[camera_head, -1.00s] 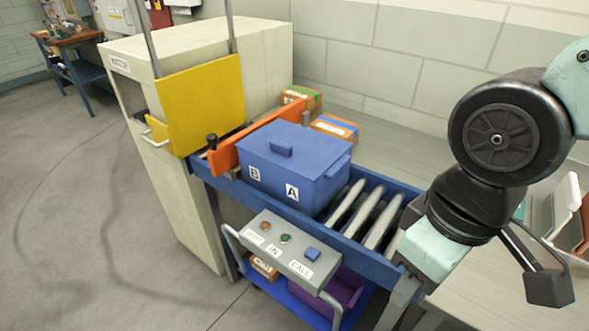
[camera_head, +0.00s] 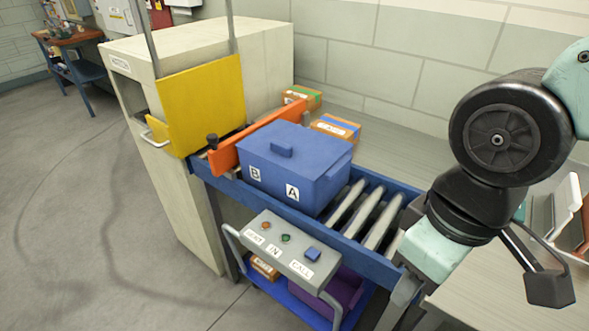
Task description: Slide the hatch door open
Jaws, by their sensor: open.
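The yellow hatch door (camera_head: 205,105) hangs in front of the cream cabinet (camera_head: 265,45), between two grey upright rails (camera_head: 232,25). It covers the cabinet's conveyor side, with its lower edge near the conveyor's end. A pale bar handle (camera_head: 154,138) shows at its lower left. My gripper (camera_head: 470,270) is at the lower right, beside the conveyor's right end, well apart from the door and handle. It is open and touches nothing I can make out; its fingers are only partly clear.
An orange bar (camera_head: 258,138) with a black knob crosses the blue conveyor (camera_head: 385,268) before the door. A blue lidded bin (camera_head: 300,160) marked B and A stands on the rollers. A button panel (camera_head: 285,248) juts out in front. Brown boxes (camera_head: 335,127) lie behind.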

